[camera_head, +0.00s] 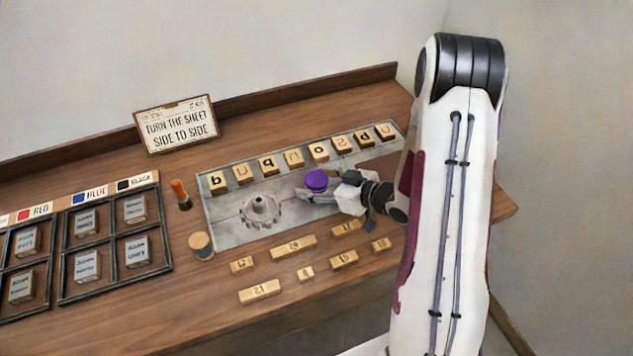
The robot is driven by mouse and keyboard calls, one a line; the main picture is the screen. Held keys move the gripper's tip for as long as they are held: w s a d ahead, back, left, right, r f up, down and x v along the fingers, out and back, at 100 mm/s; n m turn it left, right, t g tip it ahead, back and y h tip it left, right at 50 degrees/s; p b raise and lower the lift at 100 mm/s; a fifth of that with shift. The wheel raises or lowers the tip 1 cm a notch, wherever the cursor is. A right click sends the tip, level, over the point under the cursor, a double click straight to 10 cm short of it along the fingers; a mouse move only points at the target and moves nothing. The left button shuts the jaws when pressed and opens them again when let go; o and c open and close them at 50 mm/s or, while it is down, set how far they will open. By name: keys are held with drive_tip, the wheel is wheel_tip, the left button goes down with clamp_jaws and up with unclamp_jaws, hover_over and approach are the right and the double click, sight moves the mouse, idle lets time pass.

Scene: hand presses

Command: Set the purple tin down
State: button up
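The purple tin (317,179) is small and round, and its top faces up. It is at the fingers of my gripper (316,190), over the right part of a grey plate (228,234). My gripper reaches in from the right, low over the plate, and looks shut on the tin. The near finger crosses in front of the tin's lower side. The far finger and the tin's underside are hidden, so I cannot tell whether the tin touches the plate.
A grey gear-shaped piece (261,211) is on the plate, left of my gripper. Letter tiles (293,157) line its back edge. Numbered wooden blocks (293,247) lie in front. An orange-topped tool (181,194) and a round wooden-topped piece (201,245) stand at the left, beside black-framed trays (116,298).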

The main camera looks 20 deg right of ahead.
drive_tip(key=shift+r, duration=0.2)
drive_tip(key=v, duration=1.2)
idle(0.4)
idle(0.4)
drive_tip(key=w+d+r+g+h, duration=0.1)
drive_tip(key=w+d+r+h, duration=0.25)
drive_tip(key=r+h, duration=0.3)
drive_tip(key=s+r+m+g+h, duration=0.25)
drive_tip(key=s+r, duration=0.25)
drive_tip(key=r, duration=0.4)
drive_tip(key=s+a+r+m+g+y, duration=0.1)
drive_tip(key=s+a+r, duration=0.1)
drive_tip(key=s+a, duration=0.6)
drive_tip(key=s+a+r+m+g+y, duration=0.1)
drive_tip(key=s+a+r+m+y, duration=0.1)
drive_tip(key=s+a, duration=0.6)
drive_tip(key=s, duration=0.3)
drive_tip(key=shift+s+a+r, duration=0.35)
drive_tip(key=shift+r, duration=0.05)
